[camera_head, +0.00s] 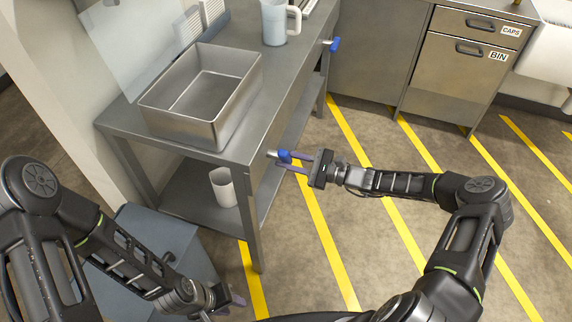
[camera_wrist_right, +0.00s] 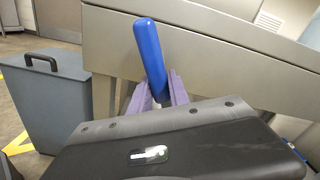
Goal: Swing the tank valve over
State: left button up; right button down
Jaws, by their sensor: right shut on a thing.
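The valve's blue lever (camera_head: 285,156) sticks out from the front edge of the bench, below the open steel tank (camera_head: 232,120). In the right wrist view the blue lever (camera_wrist_right: 148,45) stands up, leaning slightly left, between the purple fingers. My right gripper (camera_head: 296,162) is shut on this lever; the fingers hide its lower part in the wrist view. My left gripper (camera_head: 225,303) is low at the bottom of the head view, apart from the bench, and its finger gap is unclear.
A second blue lever (camera_head: 334,44) is farther along the bench edge (camera_head: 277,112). A pitcher (camera_head: 274,22) stands behind the tank. A white cup (camera_head: 222,187) is on the lower shelf. A grey-blue bin (camera_wrist_right: 50,100) stands at left in the wrist view. Yellow-striped floor at right is clear.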

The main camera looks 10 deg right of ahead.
jog(key=n+b, duration=0.1)
jog(key=n, duration=0.1)
jog(key=n+b, duration=0.1)
jog(key=n, duration=0.1)
jog(key=w+r+n+b, duration=0.1)
jog(key=n, duration=0.1)
jog(key=shift+d, duration=0.4)
jog(key=n, duration=0.2)
jog(key=n+b, duration=0.1)
jog(key=n, duration=0.1)
jog(key=shift+w+r, duration=0.15)
jog(key=shift+r, duration=0.2)
jog(key=shift+r+n+b, duration=0.25)
jog(key=shift+n+b, duration=0.15)
jog(key=shift+n, duration=0.25)
jog(key=shift+r+n+b, duration=0.2)
jog(key=shift+n+b, duration=0.2)
jog(key=shift+n, duration=0.25)
jog(key=c, duration=1.2)
grip_release()
jog(key=shift+c, duration=0.2)
jog(key=shift+d, duration=0.15)
jog(key=v, duration=0.7)
jog(key=shift+d, duration=0.25)
